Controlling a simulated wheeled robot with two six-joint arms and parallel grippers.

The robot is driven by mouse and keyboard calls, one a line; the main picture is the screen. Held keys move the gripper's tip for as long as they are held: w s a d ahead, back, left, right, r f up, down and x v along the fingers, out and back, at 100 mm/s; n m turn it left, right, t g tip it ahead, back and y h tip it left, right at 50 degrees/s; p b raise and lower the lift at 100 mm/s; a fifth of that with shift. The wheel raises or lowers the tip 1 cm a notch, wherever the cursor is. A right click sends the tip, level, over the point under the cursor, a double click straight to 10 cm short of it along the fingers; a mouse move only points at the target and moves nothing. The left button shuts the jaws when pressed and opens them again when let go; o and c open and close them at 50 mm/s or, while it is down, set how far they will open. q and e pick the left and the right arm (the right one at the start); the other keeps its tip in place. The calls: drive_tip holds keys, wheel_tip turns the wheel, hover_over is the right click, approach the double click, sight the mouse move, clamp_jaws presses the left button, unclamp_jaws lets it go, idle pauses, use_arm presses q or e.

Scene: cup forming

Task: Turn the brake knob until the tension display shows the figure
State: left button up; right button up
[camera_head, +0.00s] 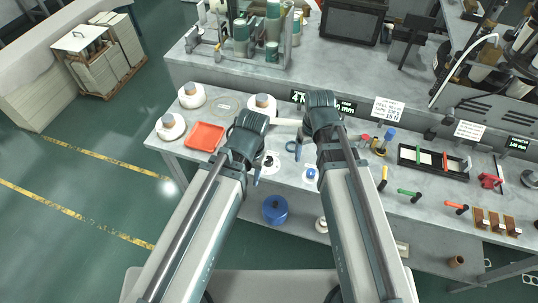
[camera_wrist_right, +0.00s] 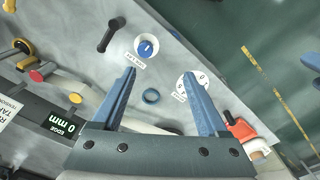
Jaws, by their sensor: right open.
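The blue brake knob (camera_head: 311,173) sits on a white plate near the bench's front edge; in the right wrist view the blue knob (camera_wrist_right: 147,47) has a pale pointer mark. A round white dial (camera_head: 270,161) lies to its left. In the wrist view the dial (camera_wrist_right: 186,86) is partly behind a finger, and its reading is unclear. My right gripper (camera_wrist_right: 159,73) is open and empty above the bench, with the knob beyond its fingertips.
A sign (camera_head: 388,109) reads 15 N. An orange tray (camera_head: 205,136) and white rolls stand at left. A black tray (camera_head: 433,161) and several coloured-handled tools lie at right. A blue pot (camera_head: 275,208) is on the lower shelf.

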drive_tip(key=w+a+n, duration=0.4)
drive_tip(key=w+a, duration=0.1)
drive_tip(key=a, duration=0.1)
drive_tip(key=n, duration=0.5)
approach(269, 159)
drive_tip(key=shift+g, duration=0.3)
drive_tip(key=f+b, duration=0.4)
drive_tip(key=b, duration=0.3)
drive_tip(key=f+b, duration=0.4)
drive_tip(key=b, duration=0.2)
drive_tip(key=shift+w+f+b, duration=0.2)
drive_tip(key=shift+f+b, duration=0.2)
drive_tip(key=shift+c, duration=0.3)
clamp_jaws()
